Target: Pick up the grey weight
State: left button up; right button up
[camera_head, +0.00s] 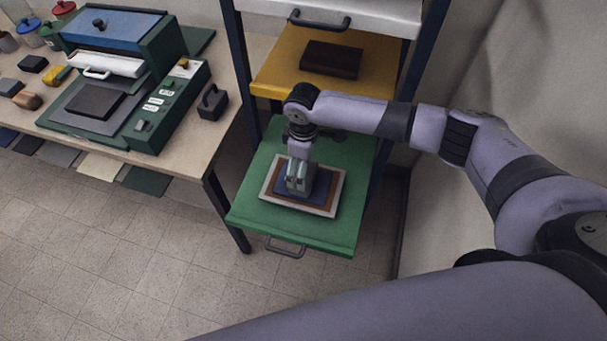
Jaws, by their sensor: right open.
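A dark grey block with a handle on top, which looks like the grey weight (212,104), stands upright on the bench to the right of the green press. My right gripper (298,188) points down over the green pull-out shelf (340,238), well away from that block. It is open, with its fingertips at a flat layered stack (328,205) of a pale board, a brown sheet and a dark blue piece. The fingers hide the middle of the stack, and I cannot tell whether they touch it. My left gripper is out of view.
The green press (165,110) and several small blocks take up the bench (190,155). Above the green shelf, a yellow shelf (283,75) carries a dark brown block (331,60). Dark rack posts stand beside the shelves. The tiled floor in front is clear.

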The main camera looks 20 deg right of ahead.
notch_tip(320, 180, down, 4)
jog(key=shift+f, duration=0.1)
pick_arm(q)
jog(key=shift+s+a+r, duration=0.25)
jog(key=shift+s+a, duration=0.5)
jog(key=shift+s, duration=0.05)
pick_arm(e)
jog(key=shift+f, duration=0.45)
jog(key=shift+c, duration=0.6)
jog(key=c, duration=1.7)
pick_arm(q)
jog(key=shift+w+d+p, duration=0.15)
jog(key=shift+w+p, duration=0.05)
jog(key=shift+p, duration=0.1)
pick_arm(e)
jog(key=shift+w+r, duration=0.15)
jog(key=shift+w, duration=0.05)
jog(key=shift+c, duration=0.3)
